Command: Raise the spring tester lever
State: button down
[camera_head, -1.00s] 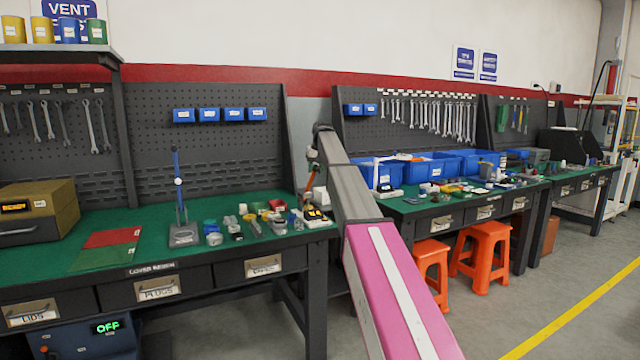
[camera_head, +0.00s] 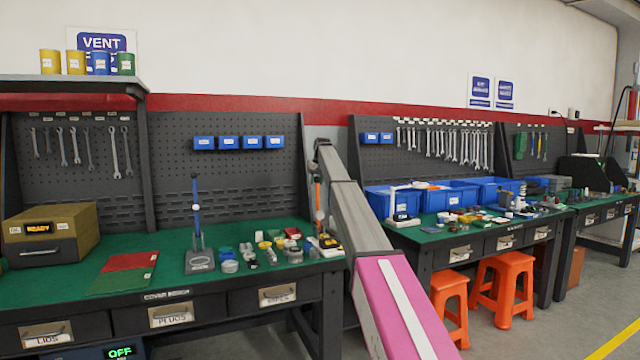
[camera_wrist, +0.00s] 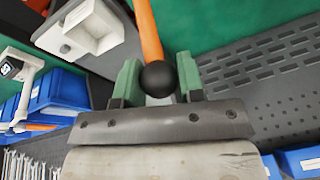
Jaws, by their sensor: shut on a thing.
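The spring tester lever (camera_wrist: 149,32) is an orange rod ending in a black ball knob (camera_wrist: 159,78) in the wrist view. My gripper (camera_wrist: 158,82) has its green fingers on either side of the knob and is shut on it. In the head view the orange lever (camera_head: 318,194) stands nearly upright at the right end of the near bench, beside my arm. A pale block on a grey plate (camera_wrist: 88,30), seemingly the tester's body, shows at the upper left of the wrist view. My fingers are hard to make out in the head view.
The green-topped bench (camera_head: 170,235) holds a blue-stemmed stand (camera_head: 197,225), several small parts and a yellow-brown box (camera_head: 50,235). A pegboard (camera_head: 230,175) rises behind it. Blue bins (camera_head: 395,200) stand on the bench to the right, with orange stools (camera_head: 505,280) below.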

jog(key=shift+w+a+f, duration=0.15)
jog(key=shift+w+a, duration=0.2)
jog(key=shift+w, duration=0.35)
jog(key=c, duration=0.8)
grip_release()
jog(key=shift+o, duration=0.2)
jog(key=v, duration=1)
jog(key=shift+s+r, duration=0.1)
jog(key=shift+r, duration=0.25)
